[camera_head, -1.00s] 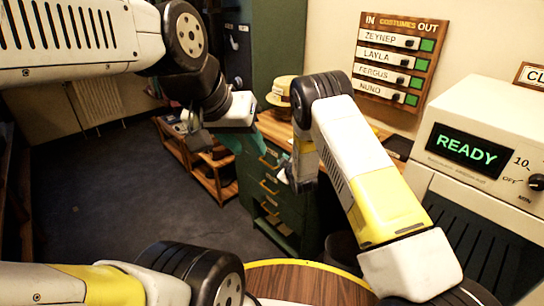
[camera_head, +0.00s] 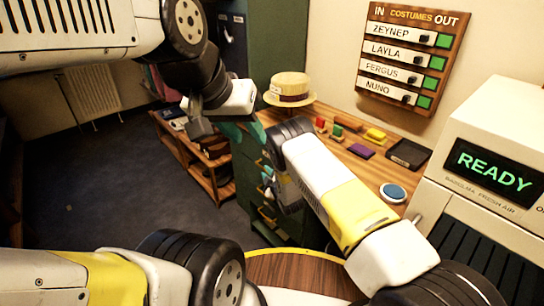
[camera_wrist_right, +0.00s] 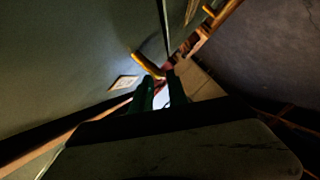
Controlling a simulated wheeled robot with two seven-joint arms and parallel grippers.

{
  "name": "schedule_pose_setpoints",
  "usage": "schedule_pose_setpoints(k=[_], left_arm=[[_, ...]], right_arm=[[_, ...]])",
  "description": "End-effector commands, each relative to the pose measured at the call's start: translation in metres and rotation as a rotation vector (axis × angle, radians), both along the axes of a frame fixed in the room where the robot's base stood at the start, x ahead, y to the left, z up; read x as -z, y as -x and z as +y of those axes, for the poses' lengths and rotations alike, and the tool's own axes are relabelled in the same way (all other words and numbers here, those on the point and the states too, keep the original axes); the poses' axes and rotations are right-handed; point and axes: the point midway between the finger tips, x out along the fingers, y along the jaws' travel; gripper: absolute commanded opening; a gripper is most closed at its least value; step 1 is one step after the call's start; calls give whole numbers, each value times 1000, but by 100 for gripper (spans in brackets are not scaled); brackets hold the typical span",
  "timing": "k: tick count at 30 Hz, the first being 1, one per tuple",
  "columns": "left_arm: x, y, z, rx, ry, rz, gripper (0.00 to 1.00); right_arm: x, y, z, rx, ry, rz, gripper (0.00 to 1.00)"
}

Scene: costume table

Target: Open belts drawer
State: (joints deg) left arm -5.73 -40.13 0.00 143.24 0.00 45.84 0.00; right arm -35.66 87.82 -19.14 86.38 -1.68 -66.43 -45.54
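The green drawer cabinet (camera_head: 244,172) stands under the wooden counter, with yellow handles on its front, partly hidden by my right arm. My right gripper (camera_head: 268,188) is low in front of this cabinet. In the right wrist view its two dark green fingers (camera_wrist_right: 160,92) stand apart with a bright gap between them. A yellow drawer handle (camera_wrist_right: 148,66) lies just beyond the fingertips, beside a pale label card (camera_wrist_right: 124,82) too small to read. I cannot tell whether they touch. My left gripper (camera_head: 240,132) hangs near the cabinet's upper left; its finger gap is unclear.
A straw hat (camera_head: 290,88), small coloured items, a dark tray (camera_head: 408,154) and a blue round pad (camera_head: 393,193) are on the counter. A low wooden shelf (camera_head: 205,170) stands left of the cabinet. A machine reading READY (camera_head: 495,168) is at right. Floor is clear at left.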

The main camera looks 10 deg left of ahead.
Motion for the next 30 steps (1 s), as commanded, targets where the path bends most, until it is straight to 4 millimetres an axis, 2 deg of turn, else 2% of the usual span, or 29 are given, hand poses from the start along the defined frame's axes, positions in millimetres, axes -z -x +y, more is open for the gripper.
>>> schedule_pose_setpoints(k=[3,9,20,24,30], left_arm=[[0,0,0,0,0,0,36],[0,0,0,0,0,0,36],[0,0,0,0,0,0,36],[0,0,0,0,0,0,36],[0,0,0,0,0,0,36]], right_arm=[[4,-16,10,0,-1,-1,20],[9,-32,20,0,-1,1,20],[10,-37,23,1,0,2,20],[10,-37,23,1,0,2,0],[10,-37,23,1,0,2,0]])
